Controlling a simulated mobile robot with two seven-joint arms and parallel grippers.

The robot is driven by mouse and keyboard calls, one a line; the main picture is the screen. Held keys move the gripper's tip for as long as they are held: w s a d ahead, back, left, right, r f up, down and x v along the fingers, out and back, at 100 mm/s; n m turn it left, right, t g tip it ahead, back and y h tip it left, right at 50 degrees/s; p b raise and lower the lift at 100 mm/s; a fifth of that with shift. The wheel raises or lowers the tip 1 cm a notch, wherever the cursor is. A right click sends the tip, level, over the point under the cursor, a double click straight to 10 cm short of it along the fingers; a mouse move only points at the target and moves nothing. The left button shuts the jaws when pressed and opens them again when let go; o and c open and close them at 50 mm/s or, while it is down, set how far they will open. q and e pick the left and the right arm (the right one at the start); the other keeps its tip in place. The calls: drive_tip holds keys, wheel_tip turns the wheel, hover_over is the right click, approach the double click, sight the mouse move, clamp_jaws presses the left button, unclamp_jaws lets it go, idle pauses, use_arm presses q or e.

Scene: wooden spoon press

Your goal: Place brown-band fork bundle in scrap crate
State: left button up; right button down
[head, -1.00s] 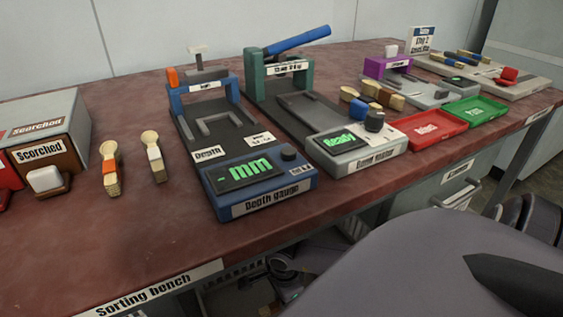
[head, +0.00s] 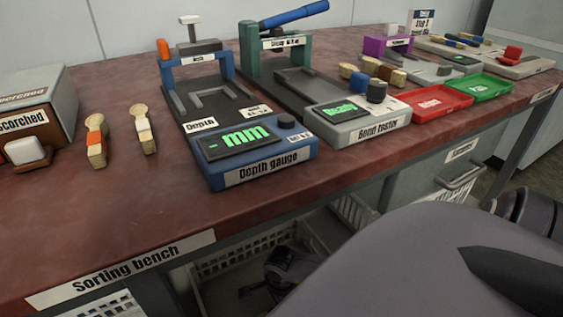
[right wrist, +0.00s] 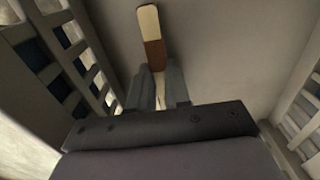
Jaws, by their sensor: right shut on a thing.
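The brown-band fork bundle (right wrist: 154,55) is pale with a brown band and points away from my right gripper (right wrist: 160,88) in the right wrist view. My right gripper is shut on it. Slatted crate walls stand to the left and right of it, with a plain grey surface beyond; I cannot tell whether the bundle touches it. In the head view a pale slotted crate (head: 225,263) stands below the bench, with part of my dark right arm at it. The bundle is hidden there and no scrap label is readable. My left gripper is not in view.
Above is the sorting bench (head: 110,225), with a depth gauge (head: 255,160), a bend tester (head: 360,125) and red (head: 430,102) and green (head: 482,88) trays. Another basket (head: 352,213) is behind.

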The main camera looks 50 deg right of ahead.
drive_tip(key=shift+f, duration=0.2)
drive_tip(key=c, duration=1.1)
unclamp_jaws()
drive_tip(key=shift+o, duration=0.2)
drive_tip(key=shift+r, duration=0.15)
drive_tip(key=shift+r, duration=0.25)
use_arm(q)
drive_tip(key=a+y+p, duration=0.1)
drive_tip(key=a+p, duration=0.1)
drive_tip(key=p, duration=0.1)
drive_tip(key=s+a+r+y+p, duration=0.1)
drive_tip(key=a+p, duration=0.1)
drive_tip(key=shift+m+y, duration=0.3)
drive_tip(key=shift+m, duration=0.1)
use_arm(e)
wheel_tip(320, 180, up, 12)
drive_tip(key=shift+f, duration=0.15)
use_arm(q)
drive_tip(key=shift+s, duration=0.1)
